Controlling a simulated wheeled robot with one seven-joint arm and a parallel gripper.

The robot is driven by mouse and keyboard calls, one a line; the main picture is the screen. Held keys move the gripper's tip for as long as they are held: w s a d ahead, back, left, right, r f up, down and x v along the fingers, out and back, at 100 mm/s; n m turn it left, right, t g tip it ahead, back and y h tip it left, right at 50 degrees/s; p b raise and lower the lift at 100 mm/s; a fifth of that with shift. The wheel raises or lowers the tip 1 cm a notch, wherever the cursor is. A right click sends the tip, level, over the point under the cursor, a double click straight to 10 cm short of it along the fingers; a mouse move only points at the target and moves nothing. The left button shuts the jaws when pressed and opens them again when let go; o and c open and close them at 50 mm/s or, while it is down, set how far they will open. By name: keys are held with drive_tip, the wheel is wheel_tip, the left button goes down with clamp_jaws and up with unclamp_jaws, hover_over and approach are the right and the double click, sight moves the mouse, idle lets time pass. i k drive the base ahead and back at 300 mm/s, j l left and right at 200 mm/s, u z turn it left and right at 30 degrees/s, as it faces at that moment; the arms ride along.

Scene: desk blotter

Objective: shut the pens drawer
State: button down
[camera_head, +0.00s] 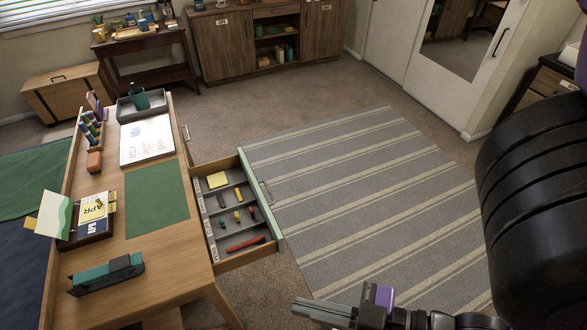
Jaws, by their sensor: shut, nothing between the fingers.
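One desk drawer (243,258) is pulled out to the right from the desk (172,255). It has a pale green front with a metal handle (267,193) on its outer face. Inside the grey insert lie a yellow pad (217,180), several small coloured items and a long red item (246,244). White labels line its left side, too small to read. My gripper (298,307) is at the bottom of the view, shut and empty. It appears apart from the drawer, below and right of it in the picture, pointing left.
A striped rug (350,190) covers open floor to the right. Cabinets (235,45) stand at the back.

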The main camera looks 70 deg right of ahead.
sight(238, 174)
drive_tip(key=k+l, duration=0.1)
drive_tip(key=l, duration=0.35)
drive_tip(key=k+l, duration=0.15)
drive_tip(key=l, duration=0.25)
drive_tip(key=k+l, duration=0.1)
drive_tip(key=l, duration=0.35)
drive_tip(key=k+l, duration=0.15)
drive_tip(key=l, duration=0.3)
drive_tip(key=k+l, duration=0.1)
drive_tip(key=l, duration=0.3)
drive_tip(key=z, duration=0.05)
